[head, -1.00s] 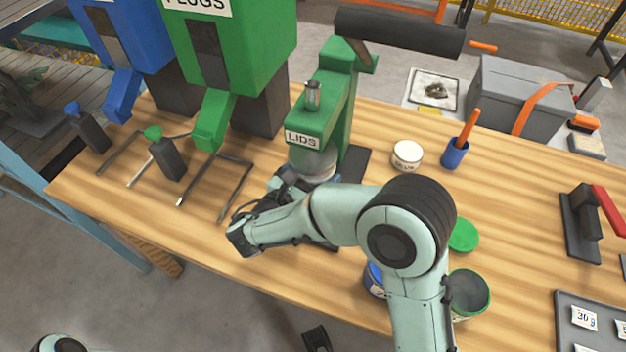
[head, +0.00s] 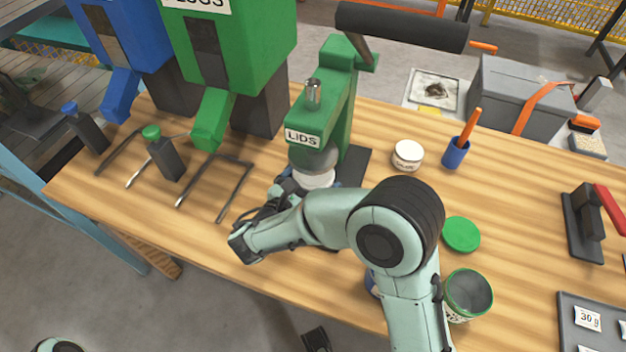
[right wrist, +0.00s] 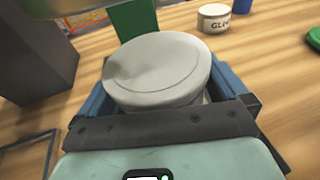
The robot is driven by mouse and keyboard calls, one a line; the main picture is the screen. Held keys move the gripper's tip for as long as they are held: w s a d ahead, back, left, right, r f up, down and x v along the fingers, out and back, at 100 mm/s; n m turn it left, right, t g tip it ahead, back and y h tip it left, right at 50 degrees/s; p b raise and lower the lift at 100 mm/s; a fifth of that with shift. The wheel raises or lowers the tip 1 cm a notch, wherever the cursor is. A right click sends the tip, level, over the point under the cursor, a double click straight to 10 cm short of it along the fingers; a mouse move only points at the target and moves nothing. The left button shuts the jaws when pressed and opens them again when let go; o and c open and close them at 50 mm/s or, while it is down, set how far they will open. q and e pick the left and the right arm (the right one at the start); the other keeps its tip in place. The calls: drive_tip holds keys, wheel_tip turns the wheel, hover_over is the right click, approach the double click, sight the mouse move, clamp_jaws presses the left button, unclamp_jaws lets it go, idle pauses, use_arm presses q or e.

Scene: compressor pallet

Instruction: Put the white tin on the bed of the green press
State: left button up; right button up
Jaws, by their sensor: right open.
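The white tin (head: 315,180) stands upright at the green press (head: 322,120), low in front of its column and below the grey ram (head: 318,158). In the right wrist view its pale round top (right wrist: 158,72) fills the space between my fingers. My right gripper (head: 287,192) is open, with blue fingers on both sides of the tin; whether they touch it is hidden. The press bed (head: 354,165) is a dark plate, partly covered by my arm, so the tin's exact seat on it cannot be seen. My left gripper is not seen.
A white glue tin (head: 408,157) and a blue cup (head: 456,153) stand right of the press. A green lid (head: 461,234) and open green-rimmed tin (head: 470,292) are near my right arm. Wire forks (head: 236,190) lie left.

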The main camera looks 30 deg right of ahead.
drive_tip(key=p+v, duration=0.1)
drive_tip(key=v, duration=1.1)
